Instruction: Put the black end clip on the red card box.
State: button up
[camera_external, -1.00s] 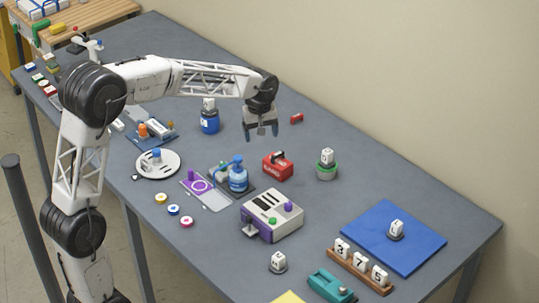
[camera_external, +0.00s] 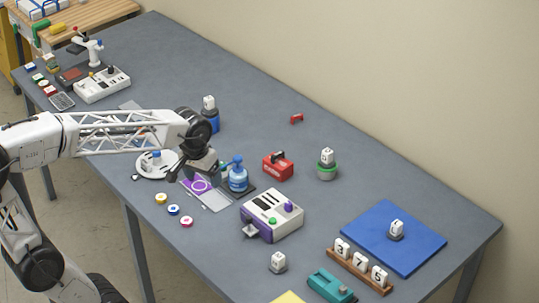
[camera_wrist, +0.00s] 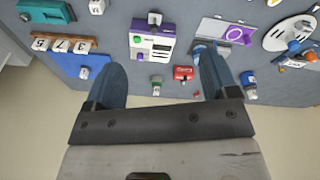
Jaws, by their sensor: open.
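The red card box (camera_external: 277,167) stands on the grey table, right of the blue bottle. A small black piece (camera_external: 278,155), which looks like the end clip, sits at its top; the picture is too small to tell exactly how it is seated. The box also shows in the wrist view (camera_wrist: 183,73), between my fingers in the picture but well beyond them. My gripper (camera_wrist: 161,80) is open, with nothing between its two blue fingers. In the external view my gripper (camera_external: 203,170) hangs above the purple-and-grey plate, left of the box and apart from it.
A blue bottle (camera_external: 238,180) stands close left of the box. A white-and-purple machine (camera_external: 272,215) is in front, a green-ringed pot (camera_external: 326,170) to the right, and a small red piece (camera_external: 296,118) behind. Table behind the box is mostly clear.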

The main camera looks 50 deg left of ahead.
jog(key=s+d+f+m, duration=0.2)
jog(key=s+f+m, duration=0.1)
jog(key=s, duration=0.9)
jog(key=shift+s+f+m+t, duration=0.3)
jog(key=shift+f+m, duration=0.1)
jog(key=shift+m, duration=0.1)
dwell(0.4)
